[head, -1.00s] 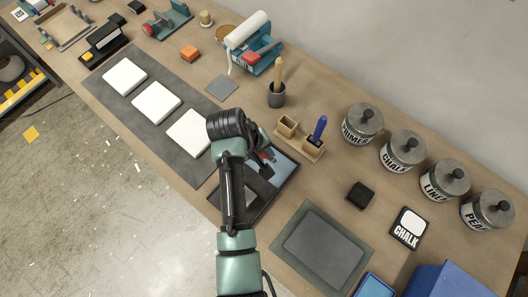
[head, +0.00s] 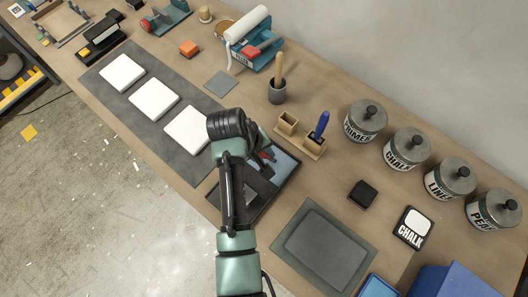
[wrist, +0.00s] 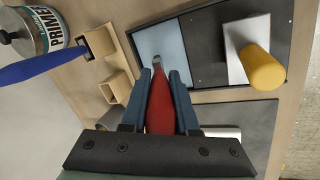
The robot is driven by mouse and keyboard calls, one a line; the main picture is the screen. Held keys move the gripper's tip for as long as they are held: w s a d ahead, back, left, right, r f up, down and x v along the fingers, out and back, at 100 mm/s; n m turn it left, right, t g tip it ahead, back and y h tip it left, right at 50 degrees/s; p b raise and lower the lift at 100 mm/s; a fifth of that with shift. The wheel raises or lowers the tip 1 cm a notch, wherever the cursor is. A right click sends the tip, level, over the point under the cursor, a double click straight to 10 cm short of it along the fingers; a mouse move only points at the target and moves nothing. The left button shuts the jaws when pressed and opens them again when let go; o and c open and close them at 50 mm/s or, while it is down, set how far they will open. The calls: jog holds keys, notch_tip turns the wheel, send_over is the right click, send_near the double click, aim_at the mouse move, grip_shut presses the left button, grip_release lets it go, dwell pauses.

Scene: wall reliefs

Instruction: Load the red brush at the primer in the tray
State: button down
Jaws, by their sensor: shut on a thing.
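My gripper (wrist: 160,75) is shut on the red brush (wrist: 160,108). The brush points away from the palm, its grey tip over or on the pale blue patch (wrist: 172,42) in the tray; I cannot tell whether it touches. The dark tray (wrist: 205,62) also shows in the head view (head: 284,185), partly covered by my arm. In the head view my gripper (head: 265,157) is over the tray and red shows beside it. A yellow knob (wrist: 263,69) stands on a pale square plate in the tray.
Two wooden holders stand beside the tray, one empty (head: 288,122), one with a blue brush (head: 320,126). Labelled cans line the wall, including PRIMER (head: 365,122). White tiles (head: 154,99) lie on a grey mat to the left. A grey slab (head: 325,245) lies front right.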

jog(key=shift+f, duration=0.55)
dwell(1.7)
jog(key=shift+r, duration=0.1)
notch_tip(320, 180, up, 7)
jog(key=p, duration=0.7)
dwell(0.9)
